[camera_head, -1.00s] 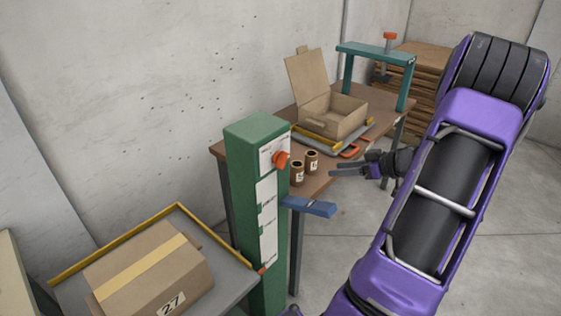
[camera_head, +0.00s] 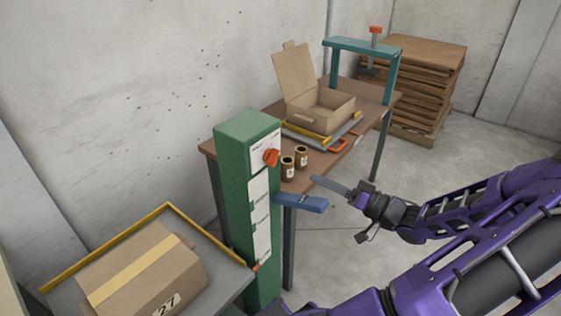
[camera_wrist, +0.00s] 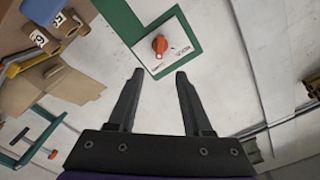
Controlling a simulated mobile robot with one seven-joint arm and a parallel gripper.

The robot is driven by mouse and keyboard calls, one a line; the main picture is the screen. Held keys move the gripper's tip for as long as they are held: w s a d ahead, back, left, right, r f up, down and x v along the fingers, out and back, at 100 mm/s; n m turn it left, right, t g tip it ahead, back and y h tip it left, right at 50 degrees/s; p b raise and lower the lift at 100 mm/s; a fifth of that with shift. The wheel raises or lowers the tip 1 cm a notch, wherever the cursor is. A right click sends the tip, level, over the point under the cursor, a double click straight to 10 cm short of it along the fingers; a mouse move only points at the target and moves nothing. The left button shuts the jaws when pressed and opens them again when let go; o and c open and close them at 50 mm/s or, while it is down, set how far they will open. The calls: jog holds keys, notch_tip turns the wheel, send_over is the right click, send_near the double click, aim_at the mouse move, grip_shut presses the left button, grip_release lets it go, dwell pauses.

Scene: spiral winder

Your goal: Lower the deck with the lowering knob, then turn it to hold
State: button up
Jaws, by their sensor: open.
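The orange lowering knob (camera_head: 271,157) sits on a white label near the top of the green column (camera_head: 232,200). It also shows in the wrist view (camera_wrist: 160,44), ahead of and between my fingertips, on a panel whose lettering is too small to read. The grey deck (camera_head: 228,277) with a yellow rim stands left of the column and bears a taped cardboard box (camera_head: 148,270) marked 27. My gripper (camera_head: 318,182) is open and empty, right of the knob and apart from it. In the wrist view its two fingers (camera_wrist: 159,75) are spread with nothing between them.
Stacked boards (camera_head: 425,85) stand at the back. Right floor is clear.

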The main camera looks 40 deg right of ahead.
aim_at(277, 159)
jog(key=x, duration=1.3)
jog(key=shift+w, duration=0.3)
jog(key=shift+c, duration=0.3)
grip_shut()
